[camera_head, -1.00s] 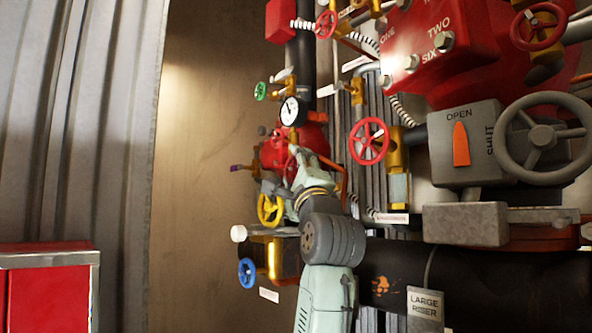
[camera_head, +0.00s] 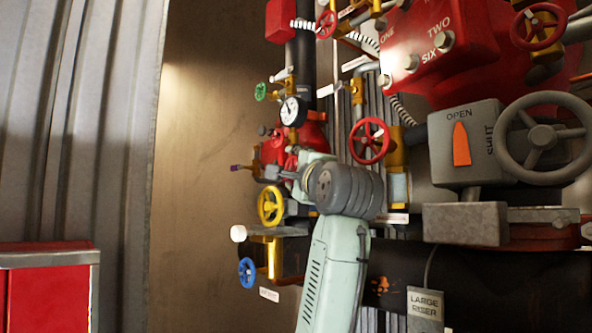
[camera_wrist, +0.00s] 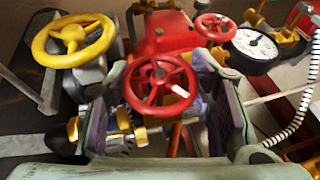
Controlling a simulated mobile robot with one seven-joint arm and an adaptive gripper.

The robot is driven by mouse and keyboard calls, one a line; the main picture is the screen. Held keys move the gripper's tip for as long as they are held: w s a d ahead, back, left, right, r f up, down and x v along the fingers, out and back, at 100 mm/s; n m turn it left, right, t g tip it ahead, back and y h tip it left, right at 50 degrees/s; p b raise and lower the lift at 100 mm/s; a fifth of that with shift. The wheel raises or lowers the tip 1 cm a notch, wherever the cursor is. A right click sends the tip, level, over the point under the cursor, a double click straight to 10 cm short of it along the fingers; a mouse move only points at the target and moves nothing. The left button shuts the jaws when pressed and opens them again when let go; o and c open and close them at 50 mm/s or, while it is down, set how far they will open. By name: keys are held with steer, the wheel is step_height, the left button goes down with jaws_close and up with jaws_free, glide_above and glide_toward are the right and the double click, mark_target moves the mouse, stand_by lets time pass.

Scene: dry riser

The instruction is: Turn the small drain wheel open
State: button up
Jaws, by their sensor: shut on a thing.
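A small red spoked wheel (camera_wrist: 146,98) is in the middle of the wrist view, with a pale mark on its right side. My gripper (camera_wrist: 162,84) has one finger at each side of this wheel and is shut on it. I cannot see clearly where the pads touch the rim. No label shows that names it as the drain wheel. In the head view my own wrist and arm cover the gripper and most of the wheel.
A yellow wheel (camera_head: 270,205) is close on the left; it also shows in the wrist view (camera_wrist: 74,40). A blue wheel (camera_head: 247,272) is below. A pressure gauge (camera_head: 293,111) and another red wheel (camera_head: 369,141) are close by. A grey wheel (camera_head: 543,137) is at the right.

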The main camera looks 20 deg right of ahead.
steer(key=n+g, duration=0.1)
steer(key=g, duration=0.3)
steer(key=shift+n, duration=0.4)
steer(key=shift+n+g, duration=0.4)
steer(key=shift+g, duration=0.9)
steer(key=shift+f, duration=0.1)
steer(key=o, duration=1.2)
